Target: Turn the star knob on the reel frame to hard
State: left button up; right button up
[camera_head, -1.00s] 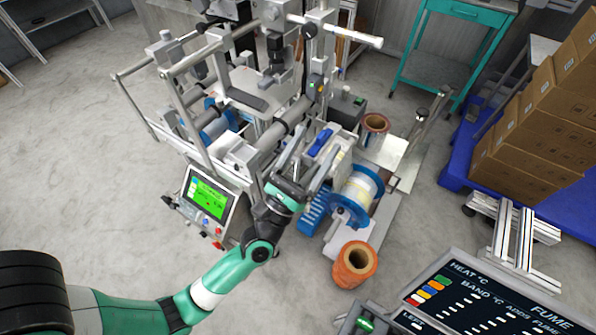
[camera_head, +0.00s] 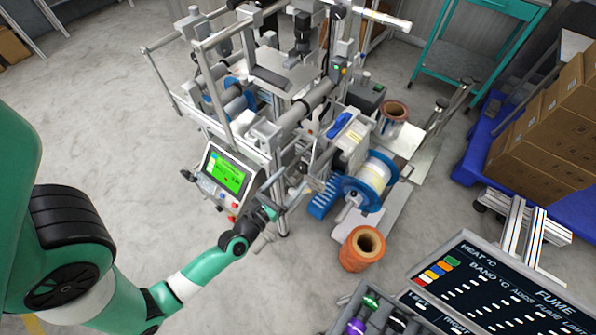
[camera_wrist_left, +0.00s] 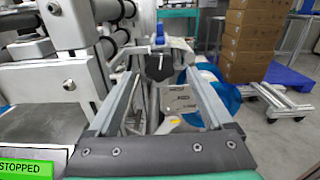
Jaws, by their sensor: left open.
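The reel frame (camera_head: 262,142) is a grey metal machine with rollers, a reel and a lit green screen. My left gripper (camera_head: 292,180) is open and empty at its front, right of the screen. In the left wrist view, the two fingers of my left gripper (camera_wrist_left: 160,75) point ahead, wide apart. A dark, lobed knob-like part (camera_wrist_left: 160,67) shows between and beyond them, apparently apart from both; I take it for the star knob. Its setting cannot be read. In the head view I cannot make out the knob near the gripper. My right gripper is not in view.
The screen unit (camera_head: 226,178) is close left of my gripper. A blue-flanged reel (camera_head: 368,178) and a copper-coloured roll (camera_head: 362,250) are to its right. A labelled panel (camera_head: 490,285) fills the lower right. Cartons (camera_head: 540,145) stand on a blue pallet. Floor at left is clear.

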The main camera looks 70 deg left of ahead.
aim_at(300, 169)
pick_arm(q)
jog(key=shift+x, duration=1.95)
grip_shut()
